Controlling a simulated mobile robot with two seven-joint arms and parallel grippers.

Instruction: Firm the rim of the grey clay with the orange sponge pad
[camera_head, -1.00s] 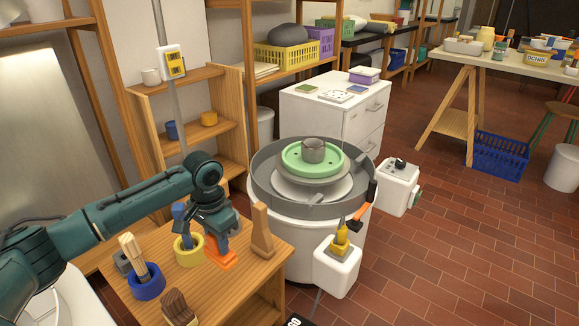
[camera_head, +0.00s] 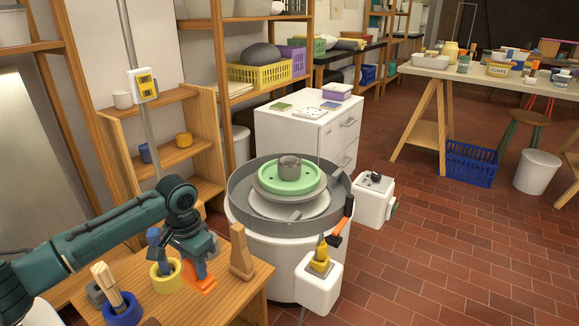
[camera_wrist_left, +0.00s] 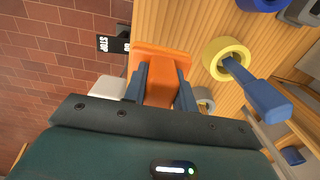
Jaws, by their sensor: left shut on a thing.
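The grey clay (camera_head: 290,166) is a short open cylinder on the green disc (camera_head: 292,184) of the potter's wheel. My left gripper (camera_head: 198,262) is over the wooden bench at lower left, shut on the orange sponge pad (camera_head: 199,279). In the left wrist view the orange pad (camera_wrist_left: 161,66) sits between the two fingers of the gripper (camera_wrist_left: 160,85). The pad is at the bench top; I cannot tell whether it touches the wood. It is well apart from the clay. My right gripper is not in view.
On the bench (camera_head: 232,299), a yellow ring pot (camera_head: 165,281) with a blue-handled tool, a blue pot (camera_head: 123,312) with a brush and a wooden block (camera_head: 241,254) stand near the gripper. The wheel's grey basin wall (camera_head: 262,224) surrounds the disc. An orange-handled tool (camera_head: 340,226) hangs at its right.

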